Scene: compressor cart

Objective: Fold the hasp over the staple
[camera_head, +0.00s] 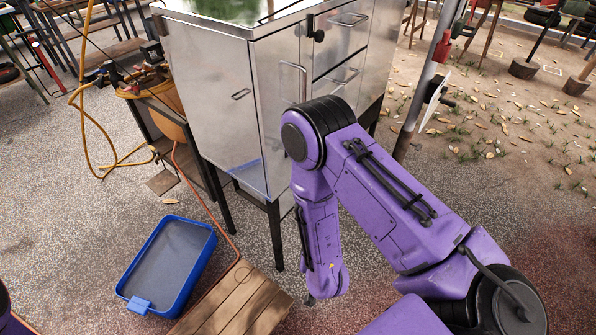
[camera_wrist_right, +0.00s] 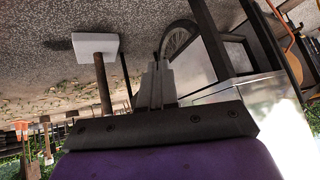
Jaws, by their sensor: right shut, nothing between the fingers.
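I cannot make out the hasp or the staple in either view. A silver metal cabinet (camera_head: 215,100) on dark legs stands at the middle, with handles and a black knob (camera_head: 318,36) on its front. My right arm covers part of the cabinet's front and lower side. The arm bends downward in front of the cabinet, and its gripper is mostly hidden at the lower end in the head view. In the right wrist view my right gripper (camera_wrist_right: 157,88) is shut and empty, its fingers together. My left gripper is not in view.
A blue tray (camera_head: 207,250) lies on the gravel, beside a wooden plank platform (camera_head: 240,305). An orange tank with yellow hoses (camera_head: 172,92) stands left of the cabinet. A grey pole (camera_head: 415,100) rises at right. The wrist view shows a spoked wheel (camera_wrist_right: 181,40).

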